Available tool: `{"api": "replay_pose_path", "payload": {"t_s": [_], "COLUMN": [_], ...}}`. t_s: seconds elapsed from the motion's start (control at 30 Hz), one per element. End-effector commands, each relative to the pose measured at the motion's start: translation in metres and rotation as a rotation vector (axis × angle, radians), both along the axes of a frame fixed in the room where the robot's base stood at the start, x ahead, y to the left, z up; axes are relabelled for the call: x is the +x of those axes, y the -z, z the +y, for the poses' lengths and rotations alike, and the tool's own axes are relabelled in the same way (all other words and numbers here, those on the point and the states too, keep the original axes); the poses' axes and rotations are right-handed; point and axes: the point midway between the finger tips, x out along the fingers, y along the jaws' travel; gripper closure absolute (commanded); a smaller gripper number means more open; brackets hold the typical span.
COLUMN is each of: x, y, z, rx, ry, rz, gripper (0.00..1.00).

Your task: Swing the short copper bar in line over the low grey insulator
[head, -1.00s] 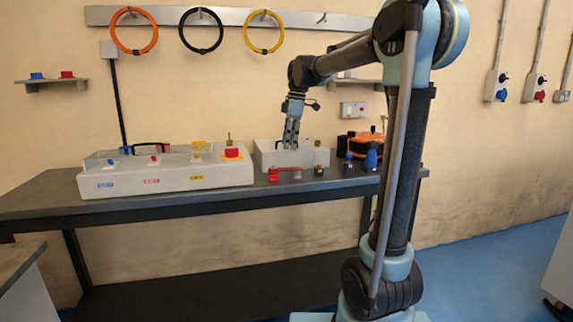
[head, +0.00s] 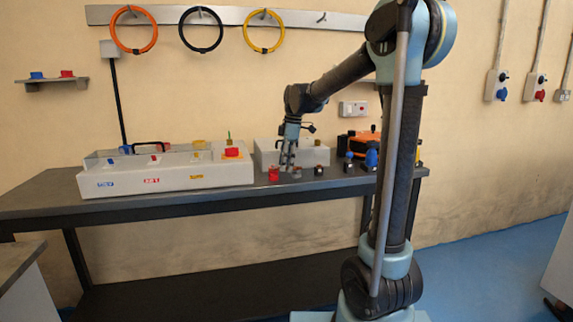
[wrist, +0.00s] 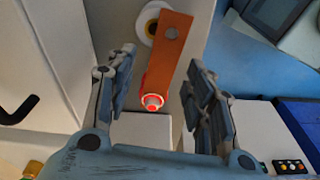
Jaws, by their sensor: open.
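The short copper bar (wrist: 172,55) lies between my gripper's fingers in the wrist view. Its near end is at a red insulator with a bright bolt (wrist: 152,101). Its far end has a hole and partly covers a pale round piece with a brown centre (wrist: 147,24), apparently the low grey insulator; the hole sits right of that centre. My gripper (wrist: 160,80) is open, one finger on each side of the bar, with gaps. In the head view my gripper (head: 286,166) is down at the row of insulators, between the red one (head: 273,174) and the grey one (head: 297,172), hiding the bar.
A long pale box with switches (head: 165,175) stands left on the dark bench (head: 45,197). A smaller grey box (head: 313,155) stands behind the insulators. A dark post (head: 319,170) and blue-topped items (head: 371,158) stand to the right. An orange-and-black case (head: 360,142) is behind them.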

Motion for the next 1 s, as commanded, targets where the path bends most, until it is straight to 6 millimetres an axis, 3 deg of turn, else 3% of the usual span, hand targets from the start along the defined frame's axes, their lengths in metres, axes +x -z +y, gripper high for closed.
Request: {"api": "replay_pose_path", "payload": {"t_s": [0.03,0.2,0.23,1.0], "x": [0.0001,0.0,0.0,0.008], "y": [-0.0001,-0.0001,-0.0001,0.0], "z": [0.0,-0.0001,-0.0001,0.0002], "rx": [0.0,0.0,0.0,0.0], "ry": [0.0,0.0,0.0,-0.162], "rz": [0.0,0.0,0.0,0.001], "gripper": [0.58,0.97,1.0,1.0]}}
